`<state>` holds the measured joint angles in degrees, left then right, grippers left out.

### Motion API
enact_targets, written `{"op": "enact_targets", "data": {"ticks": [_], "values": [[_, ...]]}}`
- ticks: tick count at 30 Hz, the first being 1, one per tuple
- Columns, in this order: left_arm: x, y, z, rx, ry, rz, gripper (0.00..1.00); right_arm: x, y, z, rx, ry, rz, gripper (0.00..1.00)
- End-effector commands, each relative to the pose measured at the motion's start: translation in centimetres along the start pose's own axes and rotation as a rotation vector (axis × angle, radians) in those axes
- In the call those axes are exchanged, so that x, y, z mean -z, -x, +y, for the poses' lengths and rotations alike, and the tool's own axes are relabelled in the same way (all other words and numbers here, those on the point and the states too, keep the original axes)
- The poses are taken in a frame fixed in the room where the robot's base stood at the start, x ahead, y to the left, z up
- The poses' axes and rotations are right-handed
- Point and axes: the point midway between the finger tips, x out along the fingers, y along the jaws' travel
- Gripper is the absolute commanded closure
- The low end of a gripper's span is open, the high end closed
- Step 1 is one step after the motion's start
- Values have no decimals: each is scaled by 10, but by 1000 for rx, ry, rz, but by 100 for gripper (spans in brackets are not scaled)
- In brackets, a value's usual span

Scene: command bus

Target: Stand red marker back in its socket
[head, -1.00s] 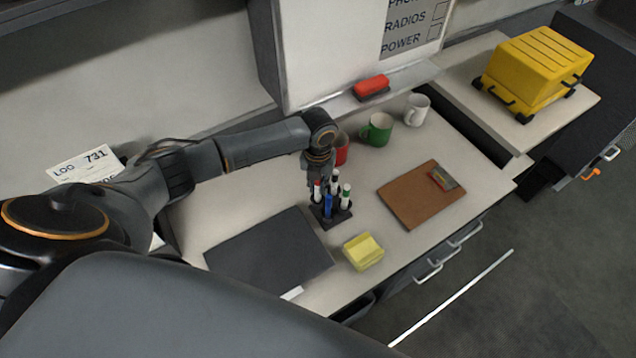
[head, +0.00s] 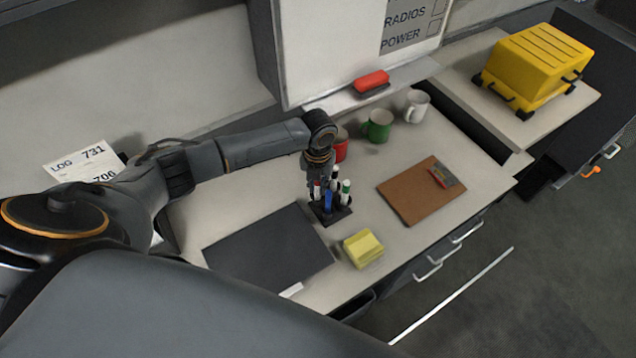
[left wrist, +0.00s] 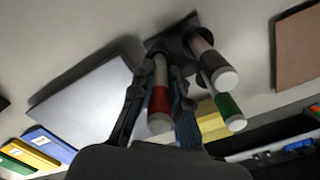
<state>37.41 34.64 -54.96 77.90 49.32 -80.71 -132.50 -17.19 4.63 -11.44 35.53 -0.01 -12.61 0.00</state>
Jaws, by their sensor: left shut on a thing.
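My left gripper (head: 316,184) is shut on the red marker (left wrist: 160,101), which stands upright between the two fingers. The marker has a red band and a white end toward the wrist camera; little of it shows in the head view. The gripper is right over the left part of the dark marker holder (head: 334,216), which also shows in the left wrist view (left wrist: 158,42). The marker's far end is hidden, so I cannot tell how deep it sits in a socket. My right gripper is not in view.
A red mug (head: 341,150), a green mug (head: 378,126) and a white mug (head: 416,106) stand behind. A dark folder (head: 265,252) lies left, yellow notes (head: 362,248) in front, and a brown clipboard (head: 412,196) right of the holder.

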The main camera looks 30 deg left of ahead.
Motion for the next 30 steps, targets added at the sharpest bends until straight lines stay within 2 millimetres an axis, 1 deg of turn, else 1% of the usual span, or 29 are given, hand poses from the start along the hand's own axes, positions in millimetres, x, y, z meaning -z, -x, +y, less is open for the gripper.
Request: {"op": "enact_targets", "data": {"ticks": [3,4,7,15,19,23,30], "values": [[0,-1,2,-3,5,4,100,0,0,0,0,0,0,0],[0,-1,2,-3,5,4,78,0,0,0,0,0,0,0],[0,-1,2,-3,6,3,58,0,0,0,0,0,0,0],[-2,0,3,-2,6,0,58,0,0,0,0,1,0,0],[-3,8,2,-1,6,-4,58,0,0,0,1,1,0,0],[-4,30,2,0,6,-10,58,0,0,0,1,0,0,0],[0,81,0,0,1,-5,58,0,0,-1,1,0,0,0]]}}
